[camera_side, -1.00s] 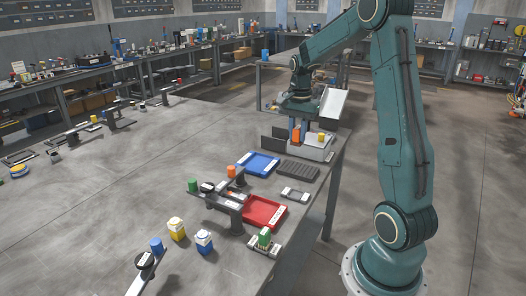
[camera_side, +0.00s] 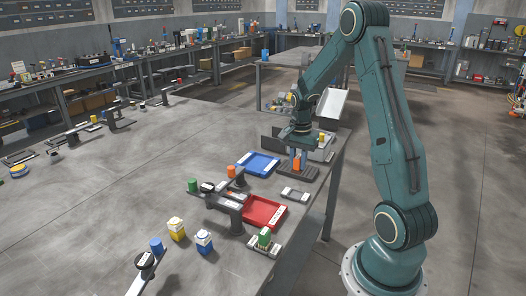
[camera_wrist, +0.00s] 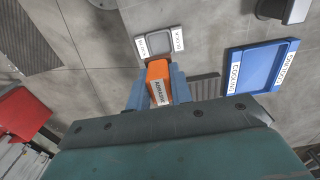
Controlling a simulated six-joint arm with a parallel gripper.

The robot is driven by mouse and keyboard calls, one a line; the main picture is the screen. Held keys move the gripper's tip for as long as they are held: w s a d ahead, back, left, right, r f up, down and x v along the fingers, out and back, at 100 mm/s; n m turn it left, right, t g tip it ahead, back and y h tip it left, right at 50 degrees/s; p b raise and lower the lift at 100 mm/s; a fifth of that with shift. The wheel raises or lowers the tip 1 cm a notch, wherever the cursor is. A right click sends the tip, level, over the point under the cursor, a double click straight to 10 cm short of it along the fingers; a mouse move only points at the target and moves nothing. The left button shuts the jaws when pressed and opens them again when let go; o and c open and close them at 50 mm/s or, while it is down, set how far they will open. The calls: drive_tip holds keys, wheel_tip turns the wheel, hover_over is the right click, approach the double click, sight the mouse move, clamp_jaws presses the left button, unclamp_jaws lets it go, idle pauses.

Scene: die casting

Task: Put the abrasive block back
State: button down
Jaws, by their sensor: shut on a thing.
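The abrasive block is orange with a white label. It is held between the blue fingers of my gripper (camera_wrist: 159,92) in the wrist view, where the block (camera_wrist: 157,72) shows in the middle. In the side view, the block (camera_side: 297,164) is upright in my gripper (camera_side: 298,158), low over a dark ribbed mat (camera_side: 309,174). I cannot tell whether it touches the mat. A small grey tray with white labels (camera_side: 295,195) lies just in front of the mat. It also shows ahead of the block in the wrist view (camera_wrist: 163,57).
A blue tray (camera_side: 244,170) lies left of the mat and also shows in the wrist view (camera_wrist: 232,62). A red tray (camera_side: 277,222) and a grey fixture (camera_side: 236,215) stand nearer the camera. The table edge is close on the right.

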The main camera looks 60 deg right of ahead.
drive_tip(key=shift+f, duration=4.8)
drive_tip(key=shift+f, duration=0.1)
drive_tip(key=c, duration=1.3)
unclamp_jaws()
drive_tip(key=shift+o, duration=0.2)
drive_tip(key=shift+r, duration=6.1)
drive_tip(key=shift+a, duration=0.1)
